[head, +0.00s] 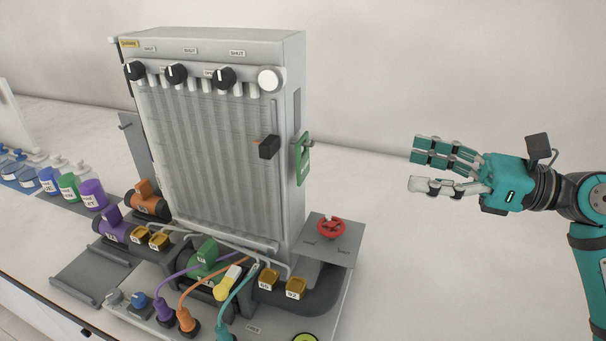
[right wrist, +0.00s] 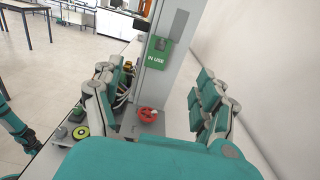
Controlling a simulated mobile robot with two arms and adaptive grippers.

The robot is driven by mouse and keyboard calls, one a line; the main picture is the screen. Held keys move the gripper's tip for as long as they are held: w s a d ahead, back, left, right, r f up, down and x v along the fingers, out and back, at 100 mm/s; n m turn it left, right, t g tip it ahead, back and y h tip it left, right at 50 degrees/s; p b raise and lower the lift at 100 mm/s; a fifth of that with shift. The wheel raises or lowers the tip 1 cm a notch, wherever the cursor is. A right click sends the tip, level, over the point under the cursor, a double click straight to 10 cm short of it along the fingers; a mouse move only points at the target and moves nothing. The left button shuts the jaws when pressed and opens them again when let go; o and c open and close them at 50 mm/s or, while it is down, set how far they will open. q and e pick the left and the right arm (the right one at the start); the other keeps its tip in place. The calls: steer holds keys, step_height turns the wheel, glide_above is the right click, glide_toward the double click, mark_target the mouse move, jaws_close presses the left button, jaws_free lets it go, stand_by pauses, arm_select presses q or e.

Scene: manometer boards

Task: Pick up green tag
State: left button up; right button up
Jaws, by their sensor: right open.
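The green tag (head: 303,158) hangs on the right side of the grey manometer board (head: 210,150). In the right wrist view the green tag (right wrist: 159,55) faces me and reads "IN USE". My right gripper (head: 418,166) is open and empty, to the right of the tag and well apart from it. In the right wrist view its fingers (right wrist: 155,105) spread on both sides, with the tag beyond them in the gap. My left gripper is not in view.
A red valve handle (head: 330,227) sits on a grey plate below the tag. Coloured hoses and fittings (head: 200,290) crowd the board's front base. Several bottles (head: 92,194) stand at the left. The space between my right gripper and the board is clear.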

steer(key=a+p, duration=0.3)
steer(key=a, duration=0.1)
steer(key=p, duration=0.3)
glide_toward(310, 144)
steer(key=x, duration=0.4)
steer(key=shift+a, duration=0.15)
steer(key=p+x, duration=0.3)
steer(key=x, duration=0.2)
steer(key=shift+w+a+p, duration=0.15)
steer(key=shift+w+p, duration=0.05)
steer(key=shift+p, duration=0.15)
steer(key=shift+w+a+f, duration=0.1)
steer(key=shift+a, duration=0.25)
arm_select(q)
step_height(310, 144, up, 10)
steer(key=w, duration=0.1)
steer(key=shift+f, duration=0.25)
arm_select(e)
steer(key=shift+d, duration=0.1)
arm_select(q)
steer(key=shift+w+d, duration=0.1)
arm_select(e)
steer(key=shift+c, duration=0.4)
steer(key=shift+d, duration=0.1)
steer(key=shift+c, duration=1.2)
steer(key=c, duration=0.7)
